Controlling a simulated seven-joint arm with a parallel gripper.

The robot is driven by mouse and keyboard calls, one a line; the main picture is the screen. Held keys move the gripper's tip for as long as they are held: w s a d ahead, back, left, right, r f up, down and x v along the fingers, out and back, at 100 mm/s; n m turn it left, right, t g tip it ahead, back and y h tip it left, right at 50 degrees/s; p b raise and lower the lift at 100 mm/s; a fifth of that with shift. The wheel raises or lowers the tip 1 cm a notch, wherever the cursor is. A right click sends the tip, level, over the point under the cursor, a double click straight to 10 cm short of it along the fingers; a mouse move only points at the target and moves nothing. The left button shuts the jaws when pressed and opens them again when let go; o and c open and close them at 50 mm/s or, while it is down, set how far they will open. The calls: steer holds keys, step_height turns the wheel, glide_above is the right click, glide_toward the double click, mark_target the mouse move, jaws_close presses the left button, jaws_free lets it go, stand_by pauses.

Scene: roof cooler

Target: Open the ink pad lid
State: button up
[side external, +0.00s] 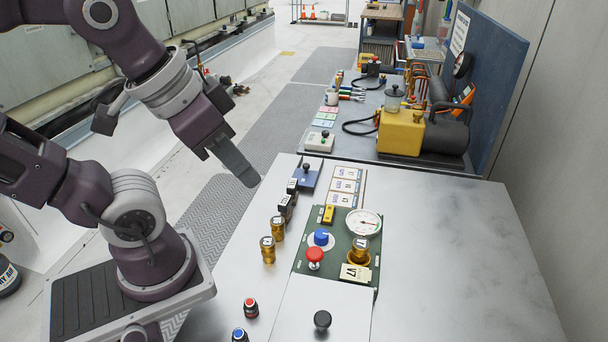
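A small dark-blue flat case (308,180) with a black knob lies near the back left of the near table and looks like the ink pad, with its lid seemingly closed. My gripper (246,172) hangs in the air to the left of the case, apart from it. Its fingers are seen edge-on and overlap, so I cannot tell whether they are open. Nothing shows held in them.
Black stamp-like blocks (287,202) stand beside the case, and labelled cards (345,182) lie to its right. A green panel (308,243) with a gauge, knobs and red button is nearer. Brass cylinders (267,249) stand left of it. The table's right side is clear.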

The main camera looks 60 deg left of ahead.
steer(key=o, duration=0.4)
steer(key=shift+g+y, duration=0.3)
steer(key=shift+g, duration=0.4)
steer(key=w+a, duration=0.1)
steer(key=w, duration=0.1)
steer(key=w+a+r, duration=0.1)
steer(key=w, duration=0.2)
steer(key=w+a+r, duration=0.1)
steer(key=w, duration=0.2)
steer(key=shift+w+a, duration=0.15)
steer(key=g, duration=0.4)
glide_above(306, 164)
step_height(306, 164, down, 19)
steer(key=shift+r, duration=0.15)
step_height(306, 164, down, 7)
jaws_close()
